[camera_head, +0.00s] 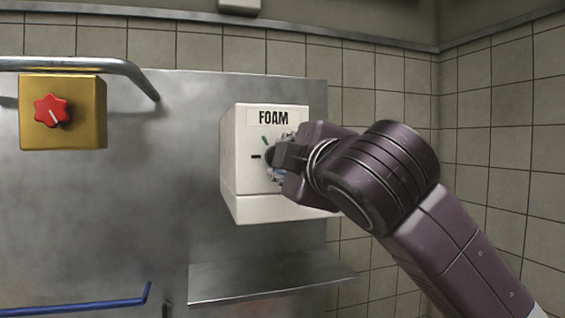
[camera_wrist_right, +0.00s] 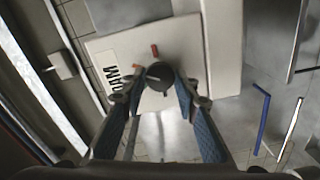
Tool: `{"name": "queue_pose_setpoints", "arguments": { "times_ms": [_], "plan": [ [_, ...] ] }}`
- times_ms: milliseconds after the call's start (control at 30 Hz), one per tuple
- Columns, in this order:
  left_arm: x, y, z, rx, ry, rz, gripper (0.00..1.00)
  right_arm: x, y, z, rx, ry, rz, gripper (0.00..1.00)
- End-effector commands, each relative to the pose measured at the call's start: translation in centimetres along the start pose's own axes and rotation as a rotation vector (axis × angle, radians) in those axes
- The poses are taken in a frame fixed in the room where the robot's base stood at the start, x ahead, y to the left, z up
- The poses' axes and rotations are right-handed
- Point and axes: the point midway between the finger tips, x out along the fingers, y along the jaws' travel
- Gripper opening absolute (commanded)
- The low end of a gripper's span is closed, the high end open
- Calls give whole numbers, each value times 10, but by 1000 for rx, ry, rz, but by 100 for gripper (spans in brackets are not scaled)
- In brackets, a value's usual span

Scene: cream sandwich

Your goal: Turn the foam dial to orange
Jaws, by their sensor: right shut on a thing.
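The white foam box (camera_head: 240,185), labelled FOAM, is on the grey metal panel. In the head view my right gripper (camera_head: 274,157) covers most of its front, with a green mark and a black mark showing beside the fingers. In the right wrist view the dark round foam dial (camera_wrist_right: 160,74) sits between the two fingers of my right gripper (camera_wrist_right: 160,82), which is shut on it. A red mark (camera_wrist_right: 155,50) shows on the box face near the dial. I cannot tell which colour the dial points to. My left gripper is not in view.
A yellow box (camera_head: 90,125) with a red knob (camera_head: 51,110) is at the left, below a metal rail (camera_head: 80,64). A metal shelf (camera_head: 265,280) juts out below the foam box. A blue bar (camera_head: 85,304) is at the lower left.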

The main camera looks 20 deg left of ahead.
Motion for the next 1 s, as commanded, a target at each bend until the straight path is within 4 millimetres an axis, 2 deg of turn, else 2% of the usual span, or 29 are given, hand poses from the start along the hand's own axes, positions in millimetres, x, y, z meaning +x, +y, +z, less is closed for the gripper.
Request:
{"name": "queue_pose_setpoints", "arguments": {
  "times_ms": [600,633,700,800,1000],
  "plan": [
    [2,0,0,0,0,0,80,0,-1,0,45,-1,-3,4],
    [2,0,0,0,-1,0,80,0,-1,0,45,-1,-3,29],
    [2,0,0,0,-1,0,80,0,-1,0,44,-1,-3,37],
    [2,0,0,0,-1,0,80,0,-1,0,44,-1,-3,46],
    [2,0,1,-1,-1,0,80,0,-1,0,44,-1,-1,46]
  ]
}}
